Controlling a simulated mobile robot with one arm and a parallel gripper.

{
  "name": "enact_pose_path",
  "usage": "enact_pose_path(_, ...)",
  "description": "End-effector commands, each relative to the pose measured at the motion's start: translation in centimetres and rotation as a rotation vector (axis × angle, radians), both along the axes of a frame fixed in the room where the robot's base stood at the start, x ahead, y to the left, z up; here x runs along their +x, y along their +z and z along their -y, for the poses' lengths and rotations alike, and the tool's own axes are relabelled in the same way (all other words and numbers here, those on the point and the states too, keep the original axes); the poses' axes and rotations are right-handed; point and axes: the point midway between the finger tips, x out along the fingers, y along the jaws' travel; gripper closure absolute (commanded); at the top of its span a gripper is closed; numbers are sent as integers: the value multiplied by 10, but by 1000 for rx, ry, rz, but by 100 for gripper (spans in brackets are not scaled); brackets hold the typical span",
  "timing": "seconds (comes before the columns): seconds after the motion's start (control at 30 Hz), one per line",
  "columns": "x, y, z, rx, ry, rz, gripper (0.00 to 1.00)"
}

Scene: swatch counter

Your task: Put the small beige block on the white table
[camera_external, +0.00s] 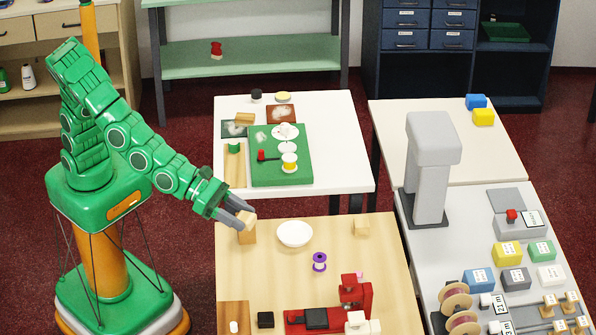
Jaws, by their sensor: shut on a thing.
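My gripper (241,219) is at the far left edge of the light wood table (340,262). It is shut on a small beige block (249,218), held just above or against a tan wooden block (247,237). Whether the two blocks touch is hard to tell. The white table (345,130) stands behind the wood table, across a narrow gap.
The white table bears a green board (282,178) with spools, a wooden tray (234,172), and small items at the back. Its right side is bare. A purple spool (319,262) and red machine (345,305) stand on the wood table. A grey counter (470,240) is at right.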

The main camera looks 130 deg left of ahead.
Motion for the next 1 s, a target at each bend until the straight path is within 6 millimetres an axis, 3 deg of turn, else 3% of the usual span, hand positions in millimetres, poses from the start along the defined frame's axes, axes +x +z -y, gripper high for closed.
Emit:
enact_pose_path(0.5,-37,-117,-49,-4,324,-26,79)
enact_pose_path(0.8,-58,-148,-68,6,443,0,79)
enact_pose_path(1.0,-53,-157,-72,5,460,1,79)
